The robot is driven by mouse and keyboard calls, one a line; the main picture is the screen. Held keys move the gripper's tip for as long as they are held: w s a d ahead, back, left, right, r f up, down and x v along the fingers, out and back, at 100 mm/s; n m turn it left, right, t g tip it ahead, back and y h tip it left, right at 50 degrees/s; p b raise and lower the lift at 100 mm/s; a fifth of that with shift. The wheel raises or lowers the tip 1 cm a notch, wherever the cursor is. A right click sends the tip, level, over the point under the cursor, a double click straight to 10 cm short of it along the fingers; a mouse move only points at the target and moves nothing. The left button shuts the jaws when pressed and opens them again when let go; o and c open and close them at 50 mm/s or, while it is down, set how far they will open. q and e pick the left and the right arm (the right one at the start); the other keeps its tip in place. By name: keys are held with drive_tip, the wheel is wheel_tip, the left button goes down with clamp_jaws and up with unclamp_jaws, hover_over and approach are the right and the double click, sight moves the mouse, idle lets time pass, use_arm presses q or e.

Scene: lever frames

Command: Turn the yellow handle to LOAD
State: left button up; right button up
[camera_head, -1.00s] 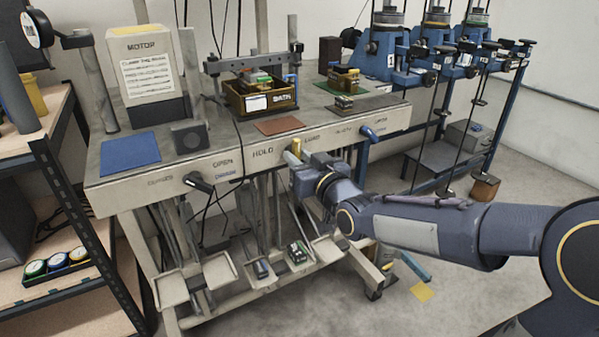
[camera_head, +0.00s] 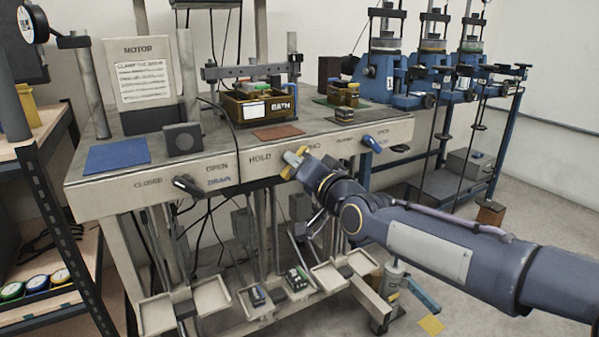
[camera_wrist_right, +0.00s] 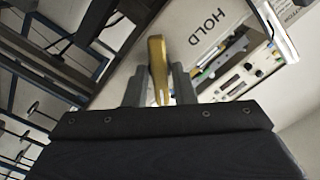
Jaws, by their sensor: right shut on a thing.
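The yellow handle (camera_head: 291,158) is on the front panel of the grey bench, just right of the HOLD label (camera_head: 260,158). The LOAD label (camera_head: 315,147) is right of it, partly covered by my gripper. My right gripper (camera_head: 298,158) is at the panel, shut on the handle. In the right wrist view the handle (camera_wrist_right: 157,62) stands between the two grey fingers (camera_wrist_right: 158,90), with HOLD printed beside it. The handle's pivot and exact angle are partly hidden in the head view. My left gripper is out of view.
A black handle (camera_head: 188,186) is on the panel near OPEN and DRAIN, and a blue handle (camera_head: 371,144) is to the right. A box marked BATH (camera_head: 262,108) stands on the bench (camera_head: 215,150). White trays (camera_head: 211,296) are below. Blue machines (camera_head: 385,75) stand behind right.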

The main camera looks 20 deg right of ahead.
drive_tip(key=shift+f, duration=0.1)
idle(0.4)
drive_tip(key=o, duration=0.8)
drive_tip(key=s, duration=0.5)
drive_tip(key=s+p, duration=0.1)
drive_tip(key=s, duration=0.1)
drive_tip(key=shift+s+d, duration=0.3)
drive_tip(key=shift+s, duration=0.1)
